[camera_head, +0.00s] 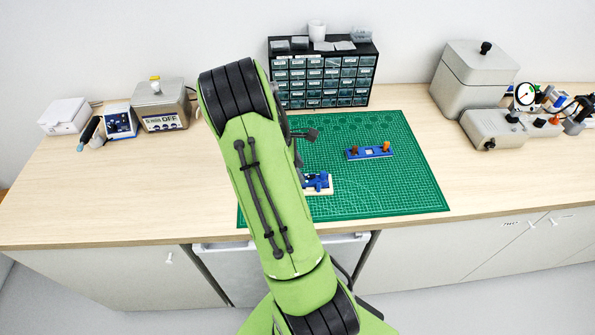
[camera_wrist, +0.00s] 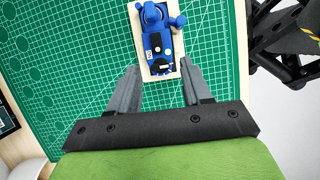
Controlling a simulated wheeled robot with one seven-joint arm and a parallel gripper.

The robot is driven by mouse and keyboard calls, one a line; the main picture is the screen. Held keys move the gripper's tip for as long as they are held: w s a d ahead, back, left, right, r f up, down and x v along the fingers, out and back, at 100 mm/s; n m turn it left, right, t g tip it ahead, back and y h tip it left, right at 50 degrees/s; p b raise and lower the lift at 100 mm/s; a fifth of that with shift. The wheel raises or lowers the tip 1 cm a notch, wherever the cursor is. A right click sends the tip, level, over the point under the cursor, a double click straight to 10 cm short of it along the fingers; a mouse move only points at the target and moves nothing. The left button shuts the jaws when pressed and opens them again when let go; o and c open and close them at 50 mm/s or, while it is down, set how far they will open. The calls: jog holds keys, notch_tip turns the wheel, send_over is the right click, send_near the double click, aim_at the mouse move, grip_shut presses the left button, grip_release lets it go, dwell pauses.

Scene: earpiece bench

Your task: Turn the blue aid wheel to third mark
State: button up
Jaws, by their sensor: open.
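In the wrist view, the blue aid (camera_wrist: 155,42) lies on a cream base (camera_wrist: 178,73) ahead of my gripper (camera_wrist: 155,78). In the head view, the blue aid (camera_head: 318,181) shows partly at the right of my arm, which hides the rest. My gripper is mostly hidden there.
A green cutting mat (camera_head: 410,190) covers the middle of the bench. A blue strip with brown and orange pieces (camera_head: 369,152) lies on it. A drawer cabinet (camera_head: 322,78) stands behind. Grey devices stand at left (camera_head: 159,105) and right (camera_head: 473,80). The mat's right side is clear.

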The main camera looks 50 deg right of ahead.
jog(key=shift+f, duration=0.35)
jog(key=shift+s, duration=0.1)
jog(key=shift+c, duration=0.3)
grip_shut()
jog(key=shift+r, duration=0.1)
